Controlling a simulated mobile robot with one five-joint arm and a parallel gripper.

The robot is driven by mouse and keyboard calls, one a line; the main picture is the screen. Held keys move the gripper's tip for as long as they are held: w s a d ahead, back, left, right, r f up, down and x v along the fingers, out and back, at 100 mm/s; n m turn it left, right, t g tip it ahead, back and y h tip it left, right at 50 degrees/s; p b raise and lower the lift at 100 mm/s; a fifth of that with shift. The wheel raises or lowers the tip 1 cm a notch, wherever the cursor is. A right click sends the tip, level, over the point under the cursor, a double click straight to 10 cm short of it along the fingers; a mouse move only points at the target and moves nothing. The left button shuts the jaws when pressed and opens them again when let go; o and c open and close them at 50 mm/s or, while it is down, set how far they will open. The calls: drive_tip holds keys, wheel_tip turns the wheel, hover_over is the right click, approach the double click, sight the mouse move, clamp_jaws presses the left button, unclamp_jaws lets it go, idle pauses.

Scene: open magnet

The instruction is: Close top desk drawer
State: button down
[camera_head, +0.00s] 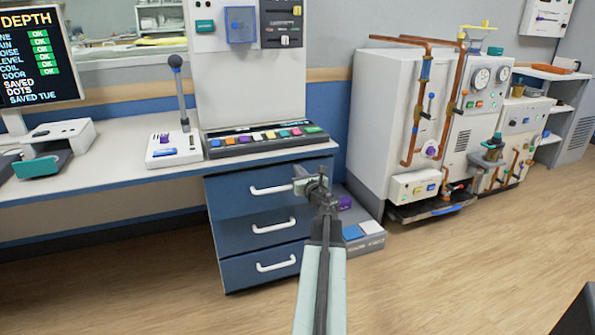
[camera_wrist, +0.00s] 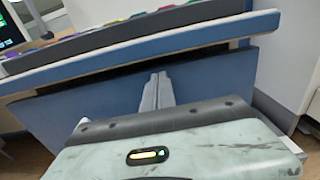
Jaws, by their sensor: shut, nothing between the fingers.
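The desk (camera_head: 130,180) has a blue drawer unit with three drawers, each with a white handle. The top drawer (camera_head: 230,195) has its handle (camera_head: 268,189) near the middle of its front. In the wrist view, the top drawer's blue front (camera_wrist: 215,75) shows below the desk edge, with a dark gap between them. It looks slightly out, but how far is hard to tell. My gripper (camera_head: 299,180) is shut and empty at the right part of the top drawer front, right of the handle. Its fingers (camera_wrist: 157,88) point at the front; I cannot tell whether they touch it.
The middle drawer (camera_head: 235,236) and bottom drawer (camera_head: 238,273) look shut. A low grey box with coloured blocks (camera_head: 370,240) stands on the floor right of the drawers. A white machine with copper pipes (camera_head: 385,120) stands further right. The wooden floor (camera_head: 470,270) in front is open.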

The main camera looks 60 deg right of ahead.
sight(294, 163)
drive_tip(key=x, duration=0.4)
drive_tip(key=shift+w+d+r, duration=0.15)
drive_tip(key=shift+w+d, duration=0.15)
